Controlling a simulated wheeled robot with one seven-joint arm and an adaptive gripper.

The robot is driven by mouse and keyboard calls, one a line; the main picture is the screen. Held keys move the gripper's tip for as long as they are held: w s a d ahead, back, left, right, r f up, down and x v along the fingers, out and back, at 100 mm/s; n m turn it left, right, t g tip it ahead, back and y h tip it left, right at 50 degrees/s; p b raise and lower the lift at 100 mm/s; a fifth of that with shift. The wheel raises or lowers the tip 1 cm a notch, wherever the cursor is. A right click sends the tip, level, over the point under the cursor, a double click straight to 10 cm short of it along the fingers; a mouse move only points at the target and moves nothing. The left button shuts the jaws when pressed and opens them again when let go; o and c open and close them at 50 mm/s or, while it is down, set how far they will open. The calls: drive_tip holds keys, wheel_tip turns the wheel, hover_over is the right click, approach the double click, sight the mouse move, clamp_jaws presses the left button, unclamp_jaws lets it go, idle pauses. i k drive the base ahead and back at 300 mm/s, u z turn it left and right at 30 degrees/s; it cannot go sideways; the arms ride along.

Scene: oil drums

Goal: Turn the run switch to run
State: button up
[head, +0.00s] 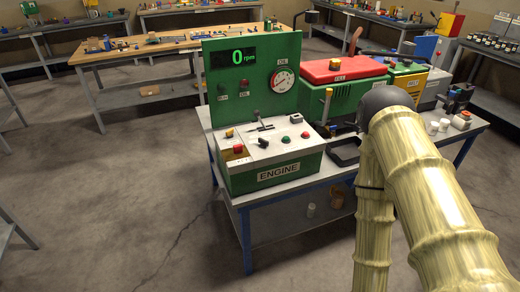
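The green engine console (272,170) stands on a blue-legged table, with "ENGINE" on its front. Its pale sloped top carries several small controls: a dark-and-yellow knob (230,132), a metal lever (262,126), a black switch-like part (296,118), a black knob (263,143), a green button (286,139) and red knobs. Their labels are too small to read, so I cannot tell which is the run switch or its position. The upright panel (245,95) shows a green "0 rpm" on its display (233,59). My arm fills the lower right; my gripper is not in view.
White cups (440,126) stand at the table's right. Floor to the left is clear.

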sight(264, 144)
drive_tip(key=z, duration=0.05)
drive_tip(key=k, duration=0.15)
drive_tip(key=z, duration=1.05)
drive_tip(key=i, duration=0.85)
drive_tip(key=u, duration=1.4)
